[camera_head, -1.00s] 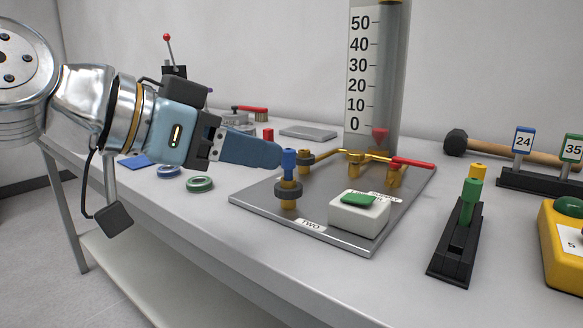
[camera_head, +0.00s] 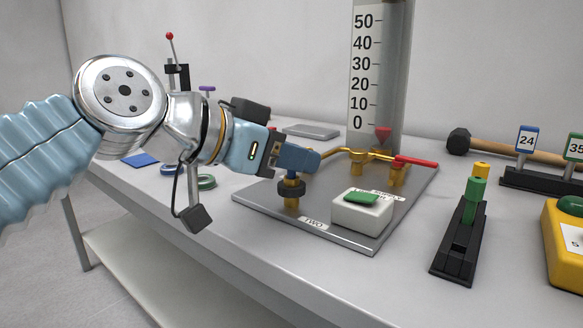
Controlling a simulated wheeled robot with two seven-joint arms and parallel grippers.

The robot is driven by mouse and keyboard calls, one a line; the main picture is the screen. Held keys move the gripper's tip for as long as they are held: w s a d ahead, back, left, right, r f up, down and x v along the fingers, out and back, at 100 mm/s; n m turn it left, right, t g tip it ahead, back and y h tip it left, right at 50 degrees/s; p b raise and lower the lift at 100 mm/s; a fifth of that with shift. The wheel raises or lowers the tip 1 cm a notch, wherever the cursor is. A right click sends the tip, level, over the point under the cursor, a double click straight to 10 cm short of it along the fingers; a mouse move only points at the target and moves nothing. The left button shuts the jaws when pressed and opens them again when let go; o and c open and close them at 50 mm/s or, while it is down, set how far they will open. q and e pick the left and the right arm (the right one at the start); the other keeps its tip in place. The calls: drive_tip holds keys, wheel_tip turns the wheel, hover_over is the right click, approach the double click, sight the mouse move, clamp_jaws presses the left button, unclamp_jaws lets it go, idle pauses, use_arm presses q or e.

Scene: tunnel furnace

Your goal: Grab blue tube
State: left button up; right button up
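The blue tube (camera_head: 291,175) stands upright on a brass fitting with a dark ring (camera_head: 291,188), at the left of the grey metal plate (camera_head: 275,205). Only its lower part shows; my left gripper (camera_head: 308,159) covers its upper part. The gripper comes in from the left, level, with its blue-grey fingers at the tube's height and their tips past it to the right. The near finger hides the far one, so whether they are open or closed on the tube cannot be told. My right gripper is not in view.
Brass pipework with a red lever (camera_head: 413,163) and a white box with a green button (camera_head: 362,210) share the plate. A tall gauge cylinder (camera_head: 393,80) stands behind. A black stand with a green tube (camera_head: 474,198) is at right. The table front is clear.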

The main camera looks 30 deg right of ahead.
use_arm(q)
clamp_jaws()
drive_tip(key=shift+r, duration=0.1)
